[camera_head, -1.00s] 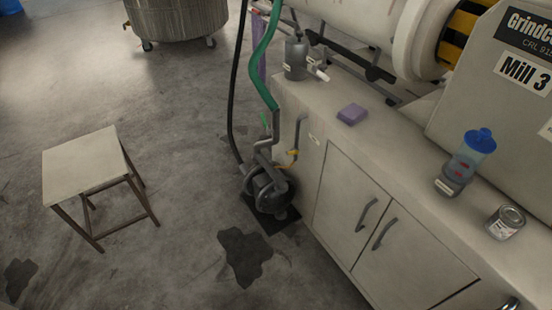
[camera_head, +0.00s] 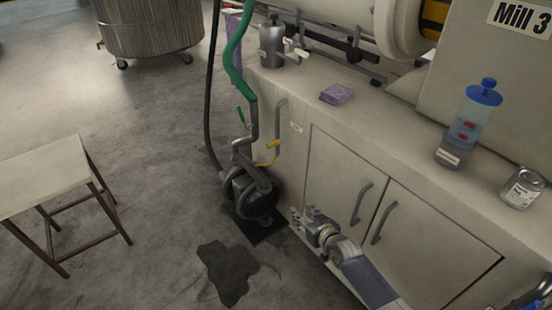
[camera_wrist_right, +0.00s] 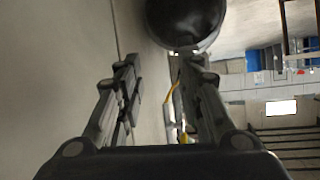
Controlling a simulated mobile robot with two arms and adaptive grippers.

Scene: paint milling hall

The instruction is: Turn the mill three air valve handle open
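A yellow handle (camera_head: 273,143) sits on the grey pipework above the floor pump, beside the end of the Mill 3 cabinet. A curved yellow piece (camera_head: 266,163) hangs below it. I cannot tell which part is the air valve itself. My right gripper (camera_head: 303,217) is low in front of the cabinet doors, to the right of the pump and below the yellow handle, apart from it. In the right wrist view the two fingers (camera_wrist_right: 160,75) are spread with nothing held; yellow parts (camera_wrist_right: 172,92) show beyond them, partly hidden by the right finger. My left gripper is out of view.
The dark pump (camera_head: 250,195) stands on the floor beside the cabinet (camera_head: 335,165). A green hose (camera_head: 232,55) and a green handle (camera_head: 240,115) are above it. A stool (camera_head: 45,175) stands left. A purple sponge (camera_head: 336,94), bottle (camera_head: 470,115) and can (camera_head: 522,188) are on the top.

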